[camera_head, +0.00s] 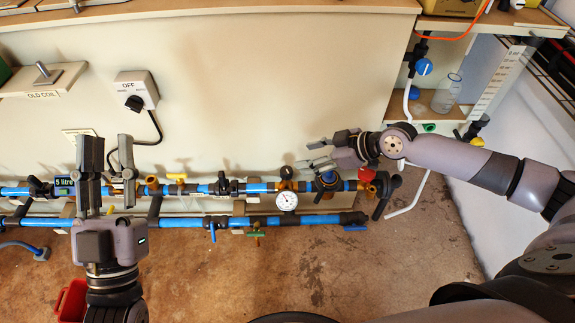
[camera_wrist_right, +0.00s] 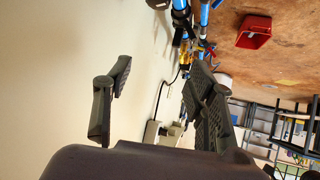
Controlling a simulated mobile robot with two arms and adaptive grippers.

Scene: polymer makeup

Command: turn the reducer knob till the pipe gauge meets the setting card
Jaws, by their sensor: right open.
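The round pipe gauge (camera_head: 287,200), with a white dial, sits on the upper blue pipe; its reading is too small to make out. Right of it, a dark blue round knob (camera_head: 327,181) on a brass body looks like the reducer knob. My right gripper (camera_head: 316,156) is open and empty, just above this knob and apart from it. Its spread fingers also show in the right wrist view (camera_wrist_right: 157,80). My left gripper (camera_head: 108,143) is open, with its fingers up in front of the pipes at the left. I cannot make out a setting card.
The lower blue pipe (camera_head: 265,221) has blue and green valve handles. A yellow valve handle (camera_head: 177,177) and a red knob (camera_head: 367,174) are on the upper line. A switch box (camera_head: 136,91) hangs on the wall. A red bin (camera_wrist_right: 254,32) stands on the floor.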

